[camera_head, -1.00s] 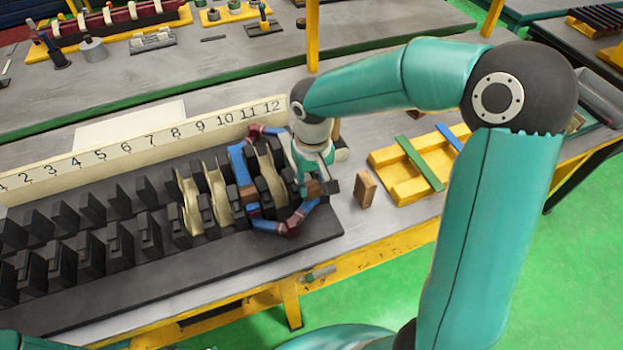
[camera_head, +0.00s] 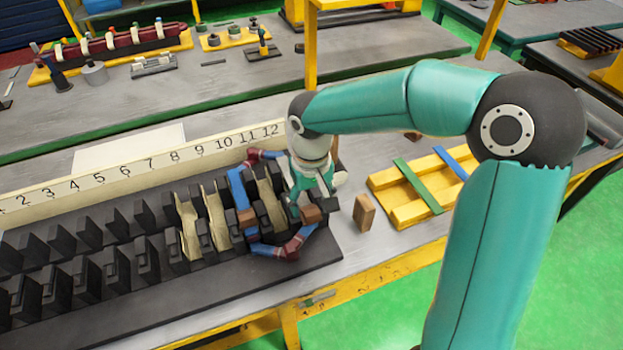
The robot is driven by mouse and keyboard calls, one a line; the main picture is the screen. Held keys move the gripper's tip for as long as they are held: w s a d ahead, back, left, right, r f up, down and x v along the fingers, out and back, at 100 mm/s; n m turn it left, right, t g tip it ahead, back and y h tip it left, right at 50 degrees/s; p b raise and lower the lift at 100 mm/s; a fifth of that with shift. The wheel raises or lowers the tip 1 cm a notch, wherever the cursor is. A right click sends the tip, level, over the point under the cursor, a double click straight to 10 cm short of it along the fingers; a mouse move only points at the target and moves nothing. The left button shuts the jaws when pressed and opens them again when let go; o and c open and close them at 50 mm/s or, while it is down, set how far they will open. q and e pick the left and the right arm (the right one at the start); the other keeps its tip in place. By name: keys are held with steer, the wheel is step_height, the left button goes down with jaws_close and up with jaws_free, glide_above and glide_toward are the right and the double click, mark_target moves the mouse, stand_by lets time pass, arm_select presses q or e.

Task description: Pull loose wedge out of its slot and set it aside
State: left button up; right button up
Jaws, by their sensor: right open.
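A dark stator core (camera_head: 180,290) with rows of black teeth lies on the table. A coil with blue and red wrapping (camera_head: 265,249) sits in its right end. A small brown block (camera_head: 311,214), which may be the loose wedge, shows at the right end of the core, by the coil. A similar brown block (camera_head: 246,217) sits on the coil's left side. My right gripper (camera_head: 308,204) is open and points down right at the first block. Its fingertips are small, and I cannot tell whether they touch the block. My left gripper is not in view.
A brown block (camera_head: 364,212) stands on the table right of the core. A yellow tray (camera_head: 398,212) with a green and a blue strip lies further right. A cream number strip (camera_head: 130,175) runs behind the core. Some bare table separates core and tray.

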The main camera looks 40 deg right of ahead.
mark_target(312, 211)
step_height(312, 211, up, 10)
steer(key=shift+f, duration=0.2)
steer(key=shift+s+f, duration=0.1)
steer(key=shift+s, duration=0.05)
stand_by(0.4)
